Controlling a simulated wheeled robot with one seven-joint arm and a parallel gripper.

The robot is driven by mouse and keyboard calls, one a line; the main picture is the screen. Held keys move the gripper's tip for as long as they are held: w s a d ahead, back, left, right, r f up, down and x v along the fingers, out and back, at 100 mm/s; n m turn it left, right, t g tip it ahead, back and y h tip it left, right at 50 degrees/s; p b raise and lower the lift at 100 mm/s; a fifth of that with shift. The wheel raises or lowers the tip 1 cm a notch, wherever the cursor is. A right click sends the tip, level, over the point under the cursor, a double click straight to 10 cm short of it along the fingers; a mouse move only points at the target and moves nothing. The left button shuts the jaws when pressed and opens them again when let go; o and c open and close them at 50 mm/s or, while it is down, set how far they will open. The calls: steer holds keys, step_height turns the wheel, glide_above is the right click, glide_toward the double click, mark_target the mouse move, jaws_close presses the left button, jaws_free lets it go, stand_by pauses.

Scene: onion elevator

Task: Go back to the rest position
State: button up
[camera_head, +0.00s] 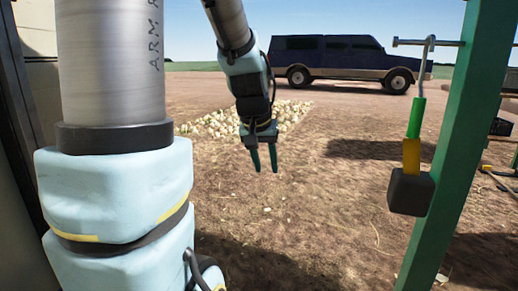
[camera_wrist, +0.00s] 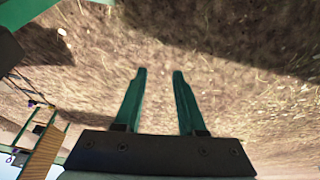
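My gripper (camera_head: 264,160) hangs from my arm near the middle of the head view, pointing down over bare brown ground. Its two green fingers stand apart with nothing between them. In the wrist view the gripper (camera_wrist: 158,75) also shows its fingers apart, with only soil and straw behind them. No held object shows in either view.
A green post (camera_head: 453,150) stands at the right. A hanging piece with a green and yellow handle and dark block (camera_head: 410,192) is beside it. A pile of onions (camera_head: 225,122) lies behind my gripper. A dark blue vehicle (camera_head: 345,60) stands farther back. Open ground lies between.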

steer(key=s+a+f+n+g+y, duration=0.2)
steer(key=s+a+f+g, duration=0.1)
steer(key=s+a+f, duration=0.65)
step_height(320, 180, up, 34)
steer(key=d+p, duration=0.1)
steer(key=p, duration=3.2)
steer(key=shift+t, duration=0.3)
steer(key=shift+d, duration=0.15)
